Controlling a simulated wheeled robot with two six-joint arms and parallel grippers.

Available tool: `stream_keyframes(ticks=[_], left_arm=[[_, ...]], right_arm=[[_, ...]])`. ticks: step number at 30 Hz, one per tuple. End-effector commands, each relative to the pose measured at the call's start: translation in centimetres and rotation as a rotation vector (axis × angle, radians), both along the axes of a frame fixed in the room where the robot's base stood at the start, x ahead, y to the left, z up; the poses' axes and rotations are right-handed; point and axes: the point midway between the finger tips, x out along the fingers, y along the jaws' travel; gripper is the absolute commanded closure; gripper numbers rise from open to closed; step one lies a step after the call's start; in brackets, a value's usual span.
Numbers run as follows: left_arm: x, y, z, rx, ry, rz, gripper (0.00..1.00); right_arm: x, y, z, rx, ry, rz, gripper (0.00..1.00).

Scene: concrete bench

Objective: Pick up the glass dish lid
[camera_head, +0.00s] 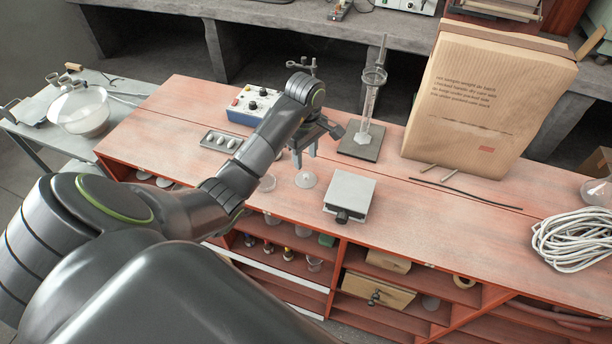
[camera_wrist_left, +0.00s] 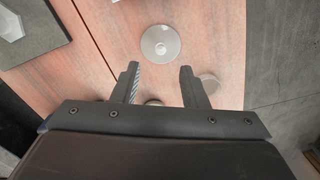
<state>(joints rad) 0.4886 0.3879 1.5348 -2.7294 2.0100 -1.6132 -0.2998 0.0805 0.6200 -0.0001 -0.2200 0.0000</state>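The glass dish lid (camera_head: 305,179) is a clear disc with a small knob, lying flat on the red bench. In the left wrist view the lid (camera_wrist_left: 160,44) lies just beyond the fingertips, roughly in line with the gap between them. My left gripper (camera_head: 303,156) is above and slightly behind the lid in the head view. Its fingers are apart and empty, as the left wrist view (camera_wrist_left: 159,67) also shows. A small round glass dish (camera_head: 267,183) sits left of the lid; it shows beside the right finger in the wrist view (camera_wrist_left: 208,83). My right gripper is not in view.
A grey box (camera_head: 350,192) stands right of the lid. A glass cylinder (camera_head: 369,100) on a dark base (camera_head: 361,141) stands behind it. A tray (camera_head: 222,141) and a blue control box (camera_head: 254,104) are back left. The bench's front edge is close to the lid.

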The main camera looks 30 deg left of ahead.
Motion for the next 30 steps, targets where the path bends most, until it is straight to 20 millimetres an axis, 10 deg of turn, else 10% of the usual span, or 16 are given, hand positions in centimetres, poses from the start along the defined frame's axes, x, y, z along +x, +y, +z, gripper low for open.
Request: stream_keyframes(ticks=[17, 30], left_arm=[[-0.2, -0.3, -5.0, -0.002, 0.003, 0.0, 0.6], [-0.1, -0.2, -6.7, 0.0, 0.0, 0.0, 0.67]], right_arm=[[0.0, 0.2, -4.2, 0.003, 0.0, -0.001, 0.64], [0.0, 0.2, -3.0, 0.002, 0.0, -0.001, 0.64]])
